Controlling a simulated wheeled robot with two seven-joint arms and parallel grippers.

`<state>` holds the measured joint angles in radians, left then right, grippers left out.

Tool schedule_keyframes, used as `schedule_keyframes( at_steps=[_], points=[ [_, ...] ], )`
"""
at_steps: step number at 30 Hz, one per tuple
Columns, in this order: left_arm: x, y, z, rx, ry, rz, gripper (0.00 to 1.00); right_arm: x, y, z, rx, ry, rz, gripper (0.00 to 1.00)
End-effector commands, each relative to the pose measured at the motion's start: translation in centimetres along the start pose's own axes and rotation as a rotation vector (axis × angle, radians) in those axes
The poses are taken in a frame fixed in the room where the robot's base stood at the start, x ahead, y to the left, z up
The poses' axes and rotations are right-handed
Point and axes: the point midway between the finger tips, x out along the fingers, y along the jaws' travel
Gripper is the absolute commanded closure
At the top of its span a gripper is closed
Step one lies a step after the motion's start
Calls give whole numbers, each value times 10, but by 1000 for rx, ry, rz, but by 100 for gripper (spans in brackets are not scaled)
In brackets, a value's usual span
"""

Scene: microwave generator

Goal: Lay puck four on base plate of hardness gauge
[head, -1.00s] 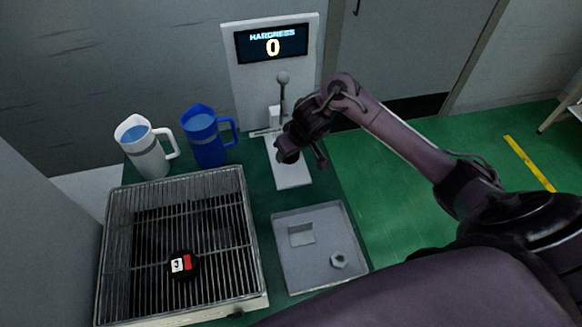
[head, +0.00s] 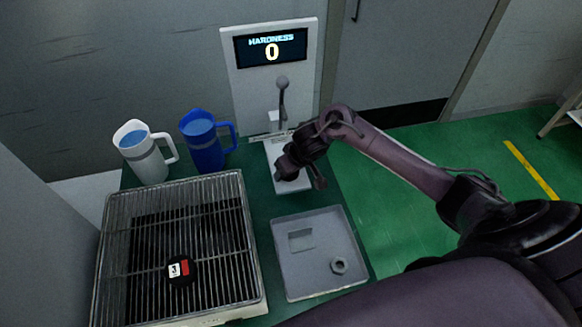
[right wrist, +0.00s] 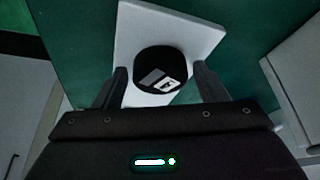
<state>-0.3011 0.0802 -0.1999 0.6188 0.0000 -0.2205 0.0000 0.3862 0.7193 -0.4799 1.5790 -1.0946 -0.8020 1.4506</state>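The hardness gauge (head: 232,85) stands at the back, its screen (head: 271,48) reading 0. Its white base plate (head: 294,186) extends forward, partly hidden by my right gripper (head: 289,170). In the right wrist view, a black puck (right wrist: 158,62) with a white and grey label shows against the base plate (right wrist: 195,32). The label's mark looks like a 4 but is small and turned. My right gripper (right wrist: 162,84) has its fingers on either side of the puck with a narrow gap at each side, so it looks open. My left gripper is out of view.
A wire grill (head: 232,215) at front left carries a black puck (head: 180,270) marked 3. A white jug (head: 143,158) and a blue jug (head: 205,148) stand behind it.

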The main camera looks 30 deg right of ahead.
Motion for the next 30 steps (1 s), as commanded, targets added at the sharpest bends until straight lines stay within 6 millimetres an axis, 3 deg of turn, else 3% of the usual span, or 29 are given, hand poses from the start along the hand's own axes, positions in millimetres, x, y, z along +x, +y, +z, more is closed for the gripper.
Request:
schedule_keyframes(
  at_steps=[10, 14, 24, 30],
  points=[
    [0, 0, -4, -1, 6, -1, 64, -1, 0, -1, -1, 1, 0, 25],
    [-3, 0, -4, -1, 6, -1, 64, -11, 0, -3, -2, 3, -1, 25],
    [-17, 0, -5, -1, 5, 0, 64, -82, 0, -3, -4, 4, 2, 25],
    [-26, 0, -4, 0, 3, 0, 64, -115, 1, -3, -4, 2, 4, 25]
  ],
)
